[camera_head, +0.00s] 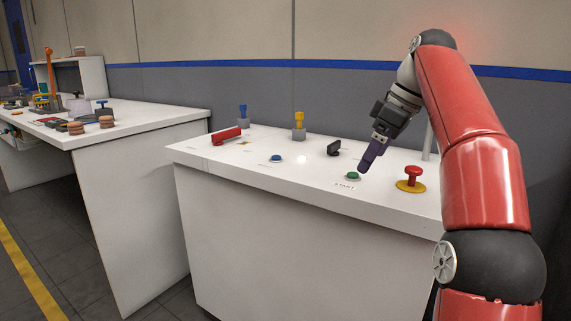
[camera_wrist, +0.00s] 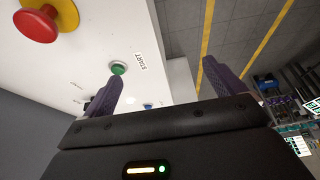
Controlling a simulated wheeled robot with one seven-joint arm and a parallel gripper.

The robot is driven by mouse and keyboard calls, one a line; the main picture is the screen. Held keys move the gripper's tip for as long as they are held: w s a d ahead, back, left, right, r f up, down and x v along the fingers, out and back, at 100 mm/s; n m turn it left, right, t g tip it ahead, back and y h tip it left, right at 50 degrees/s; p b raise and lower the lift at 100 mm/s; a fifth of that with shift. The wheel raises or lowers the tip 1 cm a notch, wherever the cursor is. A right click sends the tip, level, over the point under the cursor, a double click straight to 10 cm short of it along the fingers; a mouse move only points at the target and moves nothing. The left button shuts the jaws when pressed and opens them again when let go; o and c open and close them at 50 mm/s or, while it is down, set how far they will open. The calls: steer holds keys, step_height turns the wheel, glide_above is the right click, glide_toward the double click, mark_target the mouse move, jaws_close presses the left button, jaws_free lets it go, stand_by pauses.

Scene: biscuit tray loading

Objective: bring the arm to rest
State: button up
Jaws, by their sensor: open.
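My gripper (camera_head: 372,153) is above the white control console (camera_head: 230,159), close to the green button (camera_head: 352,176) marked START. In the wrist view my gripper (camera_wrist: 160,82) shows two purple fingers spread apart with nothing between them. The green button (camera_wrist: 118,68) shows there just beyond the left finger. From the head view I cannot tell whether a fingertip touches the button. My red arm reaches in from the right side of the head view, bent over the console.
A red mushroom button (camera_head: 411,177) on a yellow base stands right of the green button. A black knob (camera_head: 334,148), a blue button (camera_head: 277,158), a yellow switch (camera_head: 299,122), a blue switch (camera_head: 242,112) and a red lever (camera_head: 226,135) are also on the console. A cluttered white table (camera_head: 150,122) stands left.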

steer(key=s+a+f+m+t+h, duration=0.1)
steer(key=s+a+f+m+h, duration=0.2)
steer(key=s, duration=0.4)
steer(key=s+a+f+m+t, duration=0.1)
steer(key=s+a+f+m, duration=0.1)
steer(key=s+f+m, duration=0.45)
steer(key=s+d+f+m+t, duration=0.1)
steer(key=s+d+f+m, duration=0.1)
steer(key=s+f, duration=1.3)
steer(key=shift+f+h, duration=0.15)
steer(key=shift+h, duration=0.25)
steer(key=shift+s+d, duration=0.1)
